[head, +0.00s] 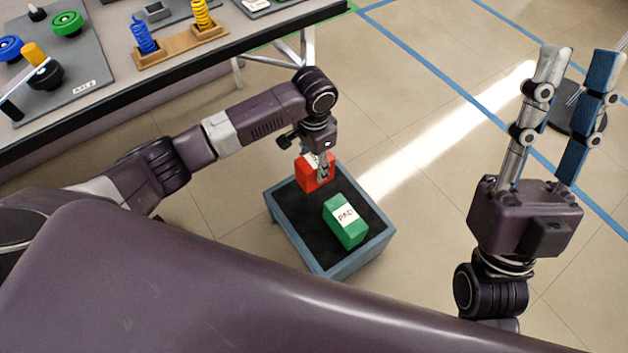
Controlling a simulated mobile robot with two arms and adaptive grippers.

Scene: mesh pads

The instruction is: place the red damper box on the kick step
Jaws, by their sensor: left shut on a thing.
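The red damper box (307,178) is in my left gripper (324,172), over the far left part of the kick step. My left gripper is shut on it from above. I cannot tell whether the box touches the step's top. The kick step (347,267) is a low blue-grey stand with a black top, on the floor. A green box with a white PAD label (345,221) lies on its near right part. My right gripper (582,62) points up at the right, its two fingers apart and empty, away from the step.
A workbench (196,63) at the upper left carries a blue spring (143,36), a yellow spring (201,14) and a grey board with a green knob (66,24). Blue tape lines (420,67) mark the tiled floor.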

